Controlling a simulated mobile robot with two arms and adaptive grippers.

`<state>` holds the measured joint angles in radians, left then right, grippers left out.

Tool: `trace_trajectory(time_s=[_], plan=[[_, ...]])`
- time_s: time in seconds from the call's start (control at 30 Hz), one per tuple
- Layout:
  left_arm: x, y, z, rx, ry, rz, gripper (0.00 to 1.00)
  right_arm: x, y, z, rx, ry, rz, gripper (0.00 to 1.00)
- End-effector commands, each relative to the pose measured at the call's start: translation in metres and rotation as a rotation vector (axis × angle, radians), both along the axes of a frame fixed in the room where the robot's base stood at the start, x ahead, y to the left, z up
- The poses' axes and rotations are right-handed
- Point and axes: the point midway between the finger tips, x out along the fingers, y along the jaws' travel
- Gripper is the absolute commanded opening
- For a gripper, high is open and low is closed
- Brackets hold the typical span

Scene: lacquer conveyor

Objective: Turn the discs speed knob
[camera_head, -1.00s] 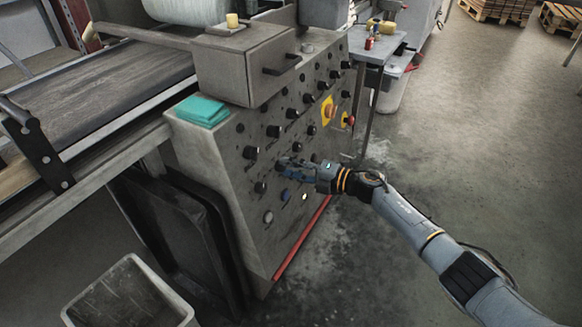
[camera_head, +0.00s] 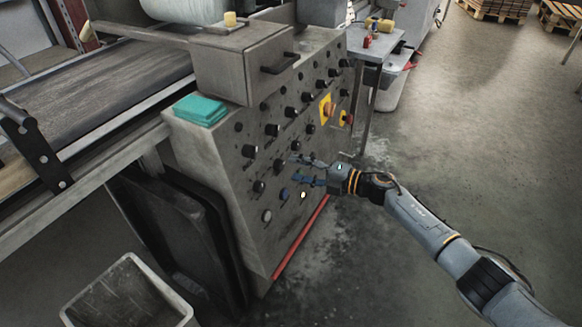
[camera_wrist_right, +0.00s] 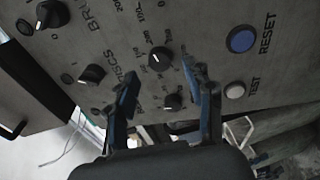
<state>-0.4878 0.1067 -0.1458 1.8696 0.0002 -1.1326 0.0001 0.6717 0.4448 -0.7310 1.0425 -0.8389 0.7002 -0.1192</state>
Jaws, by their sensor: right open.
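The grey control panel (camera_head: 222,170) carries several black knobs. My right gripper (camera_head: 293,168) is open and empty, its fingers pointing at the panel face. A black knob (camera_head: 278,166) is just left of its fingertips in the head view. In the right wrist view the open fingers (camera_wrist_right: 160,76) frame a black dial knob (camera_wrist_right: 160,58) with a number scale, and a second dial (camera_wrist_right: 172,102) nearer the palm. The lettering DISCS is partly hidden beside the left finger. I cannot tell for sure which dial it names. My left gripper is out of view.
A blue RESET button (camera_wrist_right: 242,40) and a white TEST button (camera_wrist_right: 235,91) are right of the fingers in the wrist view. A red emergency button (camera_head: 348,119) is higher on the panel. A grey bin (camera_head: 130,295) stands front left.

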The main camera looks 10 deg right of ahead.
Motion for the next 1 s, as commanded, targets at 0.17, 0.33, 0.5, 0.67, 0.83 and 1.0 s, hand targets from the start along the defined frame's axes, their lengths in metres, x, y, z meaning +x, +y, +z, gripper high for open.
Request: trace_trajectory(time_s=[0.17,0.33,0.5,0.67,0.83,1.0], plan=[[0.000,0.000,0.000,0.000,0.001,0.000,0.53,-0.022,-0.036,0.003,-0.005,0.002,-0.002,0.53],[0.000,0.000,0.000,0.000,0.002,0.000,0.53,-0.037,-0.060,0.007,-0.003,0.001,-0.001,0.53],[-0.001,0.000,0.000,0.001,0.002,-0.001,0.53,-0.045,-0.073,0.010,-0.001,0.001,0.000,0.53],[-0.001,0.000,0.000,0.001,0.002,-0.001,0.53,-0.046,-0.075,0.011,0.000,0.000,0.000,0.53],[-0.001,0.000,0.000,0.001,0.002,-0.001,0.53,-0.046,-0.075,0.010,0.000,0.000,0.000,0.53],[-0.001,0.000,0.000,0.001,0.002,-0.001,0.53,-0.046,-0.075,0.010,0.000,0.000,0.000,0.53]])
